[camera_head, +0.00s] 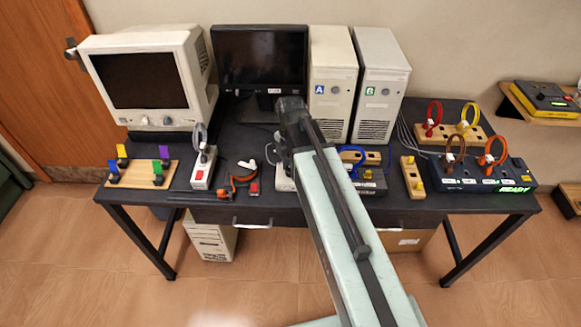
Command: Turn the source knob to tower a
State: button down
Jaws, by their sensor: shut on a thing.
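Tower A (333,85) is a beige computer tower with a blue A label, standing at the back of the dark desk. Tower B (382,88), with a green B label, stands to its right. My gripper (282,160) is shut and points down at a pale box (284,184) on the desk, in front of the black monitor (260,58). What it grips is hidden by the gripper and my arm; from its place it appears to be the source knob. The way the knob points cannot be seen.
An old beige monitor (150,80) stands at the left. A board with coloured pegs (118,178), a power strip (203,168) and an orange-and-black cable (243,180) lie left of my gripper. Boxes with coloured cable loops (480,170) stand at the right.

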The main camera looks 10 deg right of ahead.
jog(key=shift+n, duration=0.6)
jog(key=c, duration=1)
grip_release()
jog(key=shift+c, duration=0.2)
jog(key=shift+r, duration=0.1)
notch_tip(320, 180, up, 8)
jog(key=p, duration=0.8)
jog(key=shift+f, duration=0.2)
